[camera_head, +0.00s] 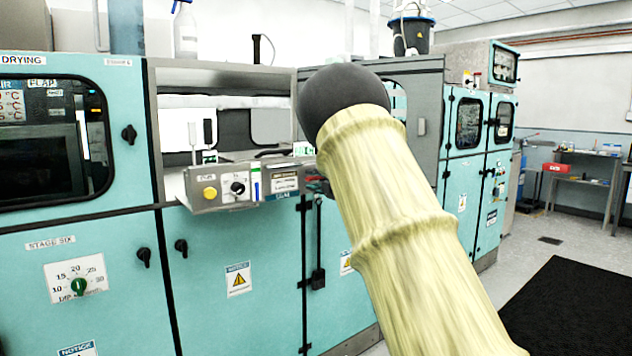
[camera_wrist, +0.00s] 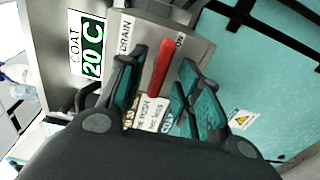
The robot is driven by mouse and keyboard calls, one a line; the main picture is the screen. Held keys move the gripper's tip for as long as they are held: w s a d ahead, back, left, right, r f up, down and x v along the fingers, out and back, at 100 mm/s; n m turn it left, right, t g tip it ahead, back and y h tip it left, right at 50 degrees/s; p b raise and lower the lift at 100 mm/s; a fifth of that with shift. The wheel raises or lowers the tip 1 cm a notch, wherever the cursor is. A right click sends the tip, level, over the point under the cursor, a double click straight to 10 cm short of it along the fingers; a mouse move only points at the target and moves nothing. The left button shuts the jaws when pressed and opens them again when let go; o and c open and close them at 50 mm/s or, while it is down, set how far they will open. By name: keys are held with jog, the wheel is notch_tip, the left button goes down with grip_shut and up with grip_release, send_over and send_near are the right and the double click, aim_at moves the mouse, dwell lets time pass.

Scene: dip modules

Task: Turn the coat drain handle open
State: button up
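The coat drain handle is a slim red lever (camera_wrist: 162,68) on a grey panel, beside a DRAIN label (camera_wrist: 126,34). In the wrist view it stands between the two fingers of my gripper (camera_wrist: 158,64). The fingers are spread, with a gap visible on each side of the lever, so my gripper is open around it. Whether the fingers reach deep enough to surround its full length I cannot tell. In the head view, a bit of red (camera_head: 316,179) shows at the panel's right end; my arm hides most of that area and my gripper.
A COAT 20 C display (camera_wrist: 88,46) is beside the handle. A control box with a yellow button (camera_head: 210,193) and a black knob (camera_head: 237,188) juts from the teal machine (camera_head: 240,285). A black mat (camera_head: 570,305) lies on the floor at right.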

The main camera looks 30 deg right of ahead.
jog(key=s+d, duration=0.1)
jog(key=s, duration=1)
jog(key=shift+s, duration=0.25)
